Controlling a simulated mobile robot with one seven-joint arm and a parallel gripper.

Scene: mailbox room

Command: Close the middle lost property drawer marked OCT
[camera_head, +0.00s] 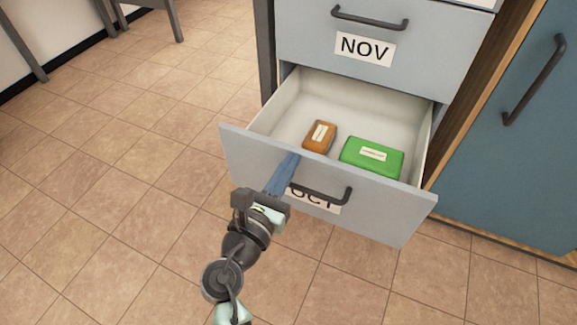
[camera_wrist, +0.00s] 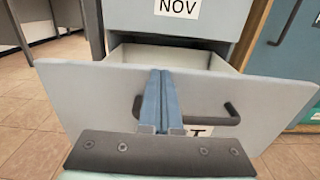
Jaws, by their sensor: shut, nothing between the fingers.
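The OCT drawer (camera_head: 375,212) is pulled out below the NOV drawer (camera_head: 440,48). Its grey front also fills much of the wrist view (camera_wrist: 90,90). Its dark bar handle (camera_head: 335,198) crosses the front above the partly hidden OCT label (camera_head: 322,204). My gripper (camera_head: 291,160) is shut and empty, its blue fingers in front of the drawer face, left of the handle's middle. In the wrist view the fingers (camera_wrist: 160,78) overlap the handle's left part and reach near the front's top edge. I cannot tell whether they touch the front.
Inside the drawer lie an orange-brown box (camera_head: 320,137) and a green box (camera_head: 372,157). A blue cabinet door (camera_head: 530,130) with a dark handle stands at the right. Open tiled floor (camera_head: 130,150) lies to the left. Grey furniture legs (camera_head: 175,20) show at the upper left.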

